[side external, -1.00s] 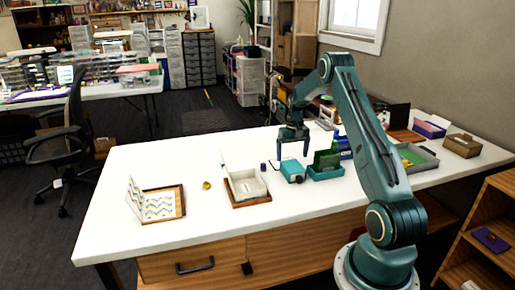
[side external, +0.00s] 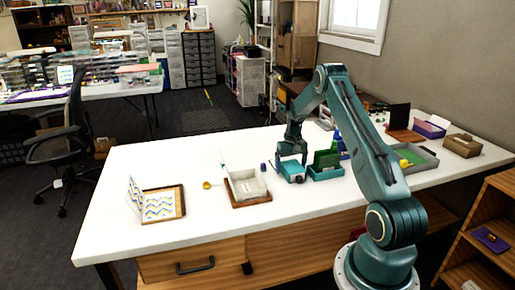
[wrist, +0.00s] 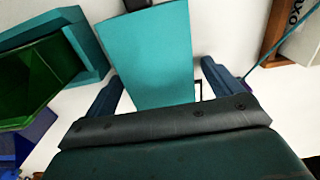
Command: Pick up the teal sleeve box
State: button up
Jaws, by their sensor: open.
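The teal sleeve box (side external: 292,172) lies on the white table, just left of a teal tray (side external: 326,174) that holds a green upright item (side external: 327,158). My gripper (side external: 291,160) points down, low over the box, with its fingers apart. In the wrist view the teal sleeve box (wrist: 155,50) fills the middle, between the two fingers of my gripper (wrist: 162,74). Small gaps show beside it, and its near end is hidden by the gripper body. A dark piece shows at its far end. Whether a finger touches it I cannot tell.
The teal tray (wrist: 90,42) stands close beside one finger in the wrist view. A white box in a brown tray (side external: 250,203) stands to the left, with a small purple item (side external: 263,167) behind. A dark blue item (side external: 343,150) is behind the teal tray. The table's front is clear.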

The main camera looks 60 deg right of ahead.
aim_at(291, 163)
jog(key=shift+c, duration=0.2)
jog(key=c, duration=1.2)
jog(key=shift+o, duration=0.2)
jog(key=shift+r, duration=0.1)
notch_tip(291, 163, up, 20)
dwell(0.5)
jog(key=w+a+n, duration=0.1)
jog(key=w+a, duration=0.3)
jog(key=a, duration=0.6)
jog(key=w+a+n, duration=0.2)
jog(key=w+a, duration=0.2)
jog(key=a, duration=0.7)
jog(key=w+a+n, duration=0.1)
jog(key=w+a, duration=0.3)
jog(key=a, duration=0.6)
jog(key=s+a+n, duration=0.1)
jog(key=a, duration=1.1)
jog(key=shift+s+a+n, duration=0.15)
jog(key=shift+s+n, duration=0.1)
jog(key=shift+n, duration=0.05)
